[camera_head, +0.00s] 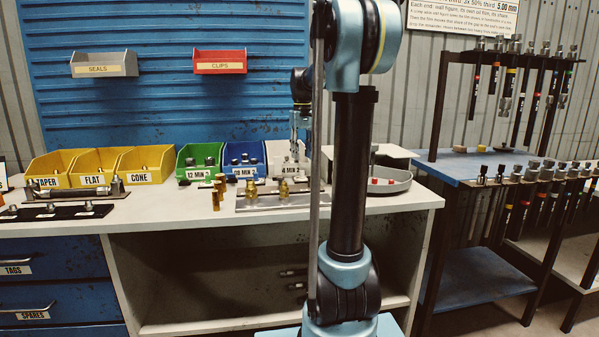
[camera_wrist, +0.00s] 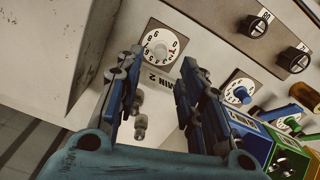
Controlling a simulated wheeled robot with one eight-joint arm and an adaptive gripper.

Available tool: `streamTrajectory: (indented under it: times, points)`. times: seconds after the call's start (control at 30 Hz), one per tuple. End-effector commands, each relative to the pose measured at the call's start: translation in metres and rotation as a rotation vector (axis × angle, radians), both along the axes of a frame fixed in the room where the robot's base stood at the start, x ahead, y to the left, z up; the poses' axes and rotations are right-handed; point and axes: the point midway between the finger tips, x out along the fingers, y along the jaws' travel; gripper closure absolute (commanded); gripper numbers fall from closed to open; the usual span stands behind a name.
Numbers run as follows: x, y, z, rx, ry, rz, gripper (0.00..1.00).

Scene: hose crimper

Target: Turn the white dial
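The white dial (camera_wrist: 161,48), a round white face with black numbers and a pale knob at its middle, sits on a pale panel at the top of the wrist view. My gripper (camera_wrist: 162,60) is open and empty, with its two blue-and-grey fingertips apart on either side of the dial's lower part in the picture. I cannot tell whether they touch it. In the head view my gripper (camera_head: 301,128) points down over the white bin at the back of the bench, partly behind my arm. I cannot make out the dial there.
Beside the white dial are a blue-knobbed dial (camera_wrist: 238,93), a green-knobbed dial (camera_wrist: 288,122) and black knobs (camera_wrist: 257,27). Yellow (camera_head: 146,163), green (camera_head: 200,163) and blue (camera_head: 245,160) bins stand on the bench.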

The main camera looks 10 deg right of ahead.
Motion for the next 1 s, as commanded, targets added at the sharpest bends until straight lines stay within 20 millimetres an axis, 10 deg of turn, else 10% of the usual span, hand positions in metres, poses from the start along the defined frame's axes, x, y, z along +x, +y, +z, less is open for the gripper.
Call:
streamTrajectory:
  times: [0.4,0.87,1.0]
  points:
    - [0.000,0.000,-0.060,0.000,0.000,0.000,0.65]
    - [0.000,0.000,-0.070,0.000,0.000,0.001,0.65]
    - [0.000,0.001,-0.070,0.000,0.000,0.001,0.96]
